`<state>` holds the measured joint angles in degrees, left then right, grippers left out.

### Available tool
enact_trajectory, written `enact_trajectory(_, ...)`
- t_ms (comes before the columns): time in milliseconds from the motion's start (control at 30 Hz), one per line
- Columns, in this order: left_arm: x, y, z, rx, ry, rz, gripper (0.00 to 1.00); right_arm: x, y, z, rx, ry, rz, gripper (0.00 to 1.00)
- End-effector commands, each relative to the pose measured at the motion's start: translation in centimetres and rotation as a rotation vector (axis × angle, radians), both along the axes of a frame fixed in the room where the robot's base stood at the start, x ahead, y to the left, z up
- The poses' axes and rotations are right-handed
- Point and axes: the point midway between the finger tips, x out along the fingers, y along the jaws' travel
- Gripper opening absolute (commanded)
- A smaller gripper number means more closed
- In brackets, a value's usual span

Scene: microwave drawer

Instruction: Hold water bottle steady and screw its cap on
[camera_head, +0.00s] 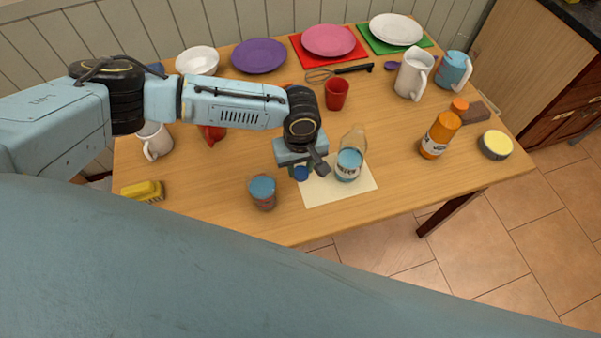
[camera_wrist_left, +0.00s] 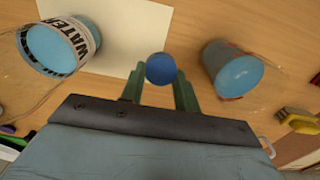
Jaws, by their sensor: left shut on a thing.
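The water bottle (camera_head: 348,166) stands upright on a cream paper sheet (camera_head: 323,192). It has clear upper walls, blue contents and a WATER label, and shows in the left wrist view (camera_wrist_left: 58,48) at the upper left. My left gripper (camera_head: 301,172) points down beside the bottle, on its left and apart from it. Its green fingers are shut on a small round blue cap (camera_wrist_left: 161,68), which also shows in the head view (camera_head: 301,174). The bottle's mouth is hard to make out. My right gripper is not in view.
A blue-filled cup (camera_head: 262,193) stands left of the paper. A red cup (camera_head: 336,94), whisk (camera_head: 324,75) and plates (camera_head: 259,56) lie behind. Wood between paper and orange bottle is clear.

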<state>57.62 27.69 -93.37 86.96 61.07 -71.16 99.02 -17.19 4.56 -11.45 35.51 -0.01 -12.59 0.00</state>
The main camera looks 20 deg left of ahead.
Motion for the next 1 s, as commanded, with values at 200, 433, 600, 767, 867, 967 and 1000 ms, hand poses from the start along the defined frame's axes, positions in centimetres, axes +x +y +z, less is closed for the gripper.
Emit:
enact_trajectory(200,0.0,0.0,3.1,-0.001,-0.001,0.001,0.07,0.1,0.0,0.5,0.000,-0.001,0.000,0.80)
enact_trajectory(433,0.0,0.0,3.5,0.001,0.001,0.000,0.07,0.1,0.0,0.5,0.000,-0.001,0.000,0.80)
enact_trajectory(600,0.1,0.1,3.6,0.000,0.000,-0.003,0.07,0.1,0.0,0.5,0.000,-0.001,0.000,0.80)
enact_trajectory(767,1.2,1.8,6.9,-0.002,0.000,-0.098,0.07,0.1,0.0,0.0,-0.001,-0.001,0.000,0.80)
enact_trajectory(867,1.9,3.7,10.9,-0.005,0.000,-0.228,0.07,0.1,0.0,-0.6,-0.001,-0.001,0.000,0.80)
enact_trajectory(967,2.0,5.6,14.8,-0.006,0.000,-0.368,0.07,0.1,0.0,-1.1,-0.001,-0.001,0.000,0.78)
enact_trajectory(1000,1.9,6.2,16.2,-0.005,0.000,-0.419,0.07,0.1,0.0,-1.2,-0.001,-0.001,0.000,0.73)
